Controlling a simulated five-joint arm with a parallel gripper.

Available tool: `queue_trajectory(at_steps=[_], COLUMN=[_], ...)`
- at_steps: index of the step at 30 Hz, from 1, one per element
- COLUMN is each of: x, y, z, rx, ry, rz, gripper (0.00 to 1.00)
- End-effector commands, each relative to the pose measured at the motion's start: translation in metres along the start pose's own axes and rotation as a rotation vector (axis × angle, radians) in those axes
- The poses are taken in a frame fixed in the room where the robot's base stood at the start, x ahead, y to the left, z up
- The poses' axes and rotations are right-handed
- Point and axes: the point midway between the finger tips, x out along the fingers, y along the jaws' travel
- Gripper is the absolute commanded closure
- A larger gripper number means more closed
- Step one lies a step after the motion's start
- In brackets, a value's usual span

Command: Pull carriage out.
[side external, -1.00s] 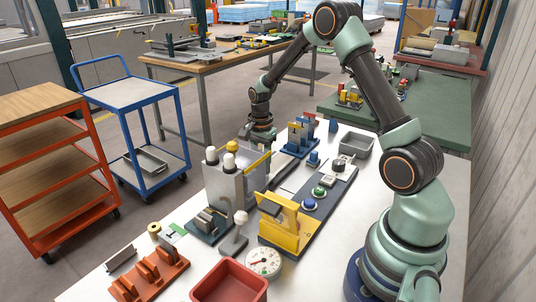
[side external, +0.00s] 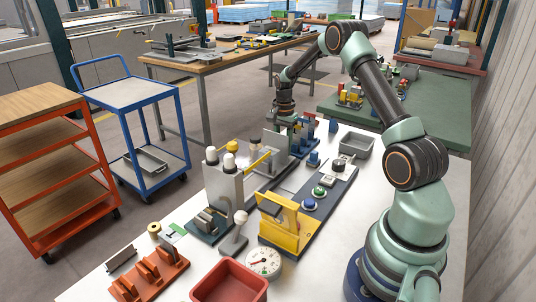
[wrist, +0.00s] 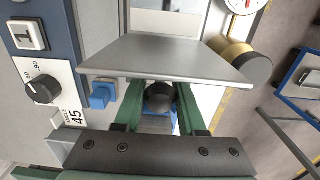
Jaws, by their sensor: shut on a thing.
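The carriage carries a wide grey plate (wrist: 165,58) that fills the upper middle of the wrist view. A dark round knob (wrist: 160,96) sits below that plate, between the two green fingers of my gripper (wrist: 158,112). The gripper is shut on the knob. In the side view my gripper (side external: 286,118) is low at the back of the bench, and the carriage's grey plate (side external: 272,142) stands just in front of it. The lower carriage is partly hidden.
A dark control panel (side external: 322,200) with buttons and a knob lies to the right, beside a yellow bracket (side external: 278,222). Blue blocks (side external: 305,138) stand close to the gripper's right. A grey tray (side external: 356,145) is farther right. A red bin (side external: 229,282) is at the front.

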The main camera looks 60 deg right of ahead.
Motion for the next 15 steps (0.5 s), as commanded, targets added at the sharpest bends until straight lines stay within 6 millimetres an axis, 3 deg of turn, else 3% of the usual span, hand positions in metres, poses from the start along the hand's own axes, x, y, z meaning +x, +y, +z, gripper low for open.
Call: queue_trajectory(at_steps=[7,8,9,15], x=[-0.0017,-0.0017,-0.0016,-0.0008], y=[-0.0010,-0.0010,-0.0009,-0.0006], z=[-0.0078,-0.0077,-0.0074,-0.0054], rx=[0.012,0.012,0.011,0.009], ry=[0.011,0.011,0.010,0.007], rz=[-0.016,-0.016,-0.015,-0.011], gripper=[1.00,0.49,0.35,0.35])
